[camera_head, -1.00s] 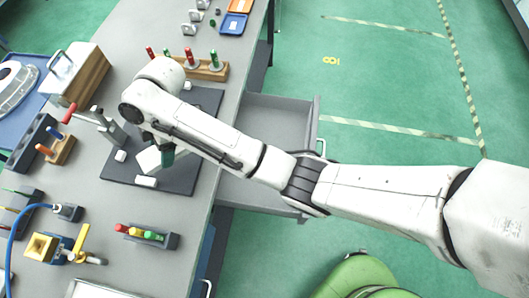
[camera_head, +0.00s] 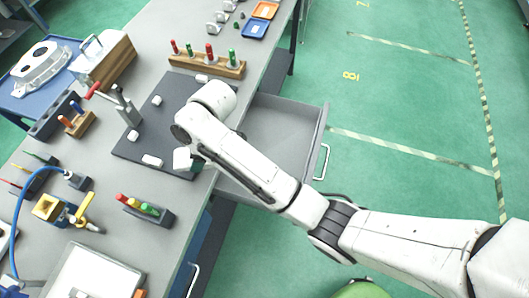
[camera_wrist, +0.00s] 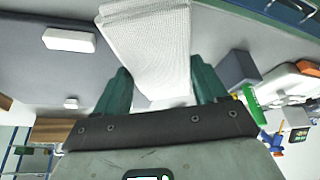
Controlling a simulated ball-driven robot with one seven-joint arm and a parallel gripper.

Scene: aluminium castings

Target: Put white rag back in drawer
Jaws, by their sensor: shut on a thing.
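The white rag (camera_wrist: 148,45) is between the two green fingers of my gripper (camera_wrist: 160,88) in the wrist view, and the fingers are shut on it. In the head view the rag (camera_head: 183,160) shows as a small white patch below my wrist, over the right edge of the dark mat; my gripper is mostly hidden there by my arm. The grey drawer (camera_head: 322,125) is pulled open from the right side of the bench. Its inside looks empty where it shows, and my arm hides its near part.
The dark mat (camera_head: 128,148) bears small white blocks and a toggle clamp (camera_head: 126,108). A wooden rack (camera_head: 190,62) with coloured handles stands behind it. A holder with coloured pegs (camera_head: 150,210) stands in front. Green floor lies free right of the drawer.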

